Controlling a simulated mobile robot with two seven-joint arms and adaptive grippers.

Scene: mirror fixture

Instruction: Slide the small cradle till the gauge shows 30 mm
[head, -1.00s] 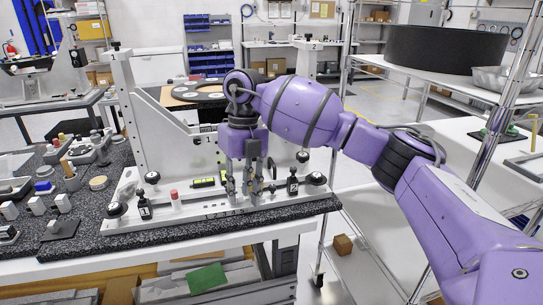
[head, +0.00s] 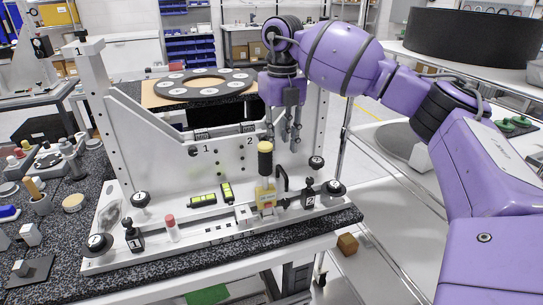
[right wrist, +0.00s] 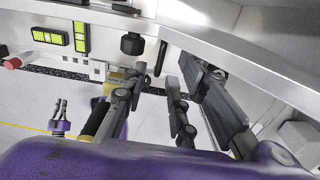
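A small yellow block (head: 266,196), which looks like the small cradle, sits on the white rail of the fixture (head: 190,238). My right gripper (head: 284,138) hangs above and behind the block, fingers apart and empty. It also shows in the right wrist view (right wrist: 152,98).
Black knobs (head: 141,199) and dark numbered posts (head: 133,236) stand along the fixture base. A red-capped white cylinder (head: 170,228) stands near the front. Small parts crowd the granite table (head: 60,250) at left. A wire shelf is at right.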

